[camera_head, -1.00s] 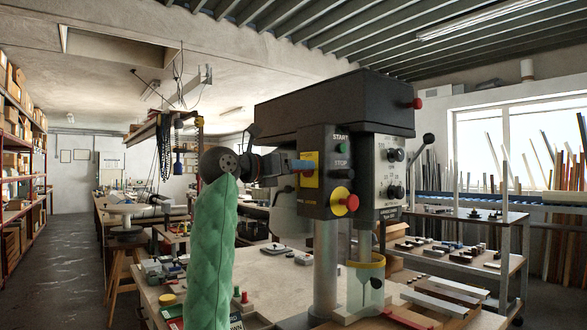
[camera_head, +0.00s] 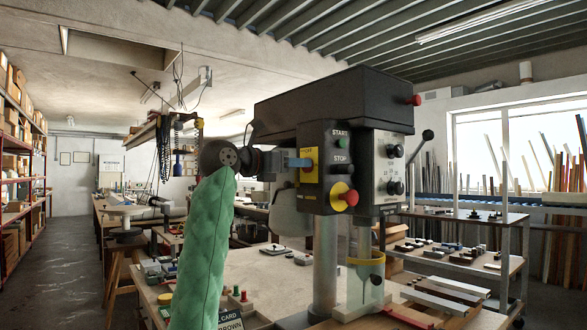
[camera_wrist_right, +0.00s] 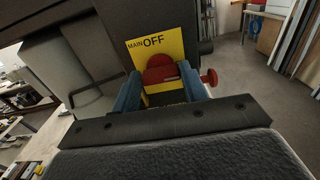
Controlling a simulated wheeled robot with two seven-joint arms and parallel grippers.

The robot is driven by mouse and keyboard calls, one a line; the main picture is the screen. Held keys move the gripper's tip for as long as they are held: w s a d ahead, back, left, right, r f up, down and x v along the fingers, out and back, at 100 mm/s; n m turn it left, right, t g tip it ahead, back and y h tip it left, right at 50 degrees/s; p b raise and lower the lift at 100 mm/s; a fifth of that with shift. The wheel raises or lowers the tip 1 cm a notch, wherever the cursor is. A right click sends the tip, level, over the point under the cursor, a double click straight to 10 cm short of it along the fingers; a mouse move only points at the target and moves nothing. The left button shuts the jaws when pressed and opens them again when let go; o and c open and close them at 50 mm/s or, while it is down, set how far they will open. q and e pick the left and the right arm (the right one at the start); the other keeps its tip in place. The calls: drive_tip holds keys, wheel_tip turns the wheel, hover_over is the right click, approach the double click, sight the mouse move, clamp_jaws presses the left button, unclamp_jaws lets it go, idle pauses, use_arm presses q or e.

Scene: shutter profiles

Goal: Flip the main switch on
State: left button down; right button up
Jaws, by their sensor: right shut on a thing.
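The main switch is a red knob (camera_wrist_right: 160,72) on a yellow plate lettered MAIN OFF (camera_wrist_right: 152,46), in the right wrist view. In the head view the plate (camera_head: 309,155) is on the left side of the drill press's control box (camera_head: 335,180); the knob is hidden there by the fingers. My right gripper (camera_head: 303,163) reaches the plate from the left. In the wrist view its two blue fingers (camera_wrist_right: 160,85) are shut on the red knob, one on each side. The plate's lower lettering is mostly hidden. My left gripper is not in view.
The control box also carries a green START button (camera_head: 342,144), a black STOP button (camera_head: 346,170) and a red mushroom button (camera_head: 351,198) on yellow. The press column (camera_head: 325,260) stands on the workbench (camera_head: 280,275). Small parts lie on the bench.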

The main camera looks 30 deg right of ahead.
drive_tip(key=o, duration=1)
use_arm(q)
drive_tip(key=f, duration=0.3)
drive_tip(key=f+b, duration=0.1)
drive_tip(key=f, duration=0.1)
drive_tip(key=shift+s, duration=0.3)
use_arm(e)
drive_tip(key=a, duration=0.8)
drive_tip(key=shift+s, duration=0.25)
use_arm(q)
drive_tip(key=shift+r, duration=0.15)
use_arm(e)
drive_tip(key=shift+d, duration=0.1)
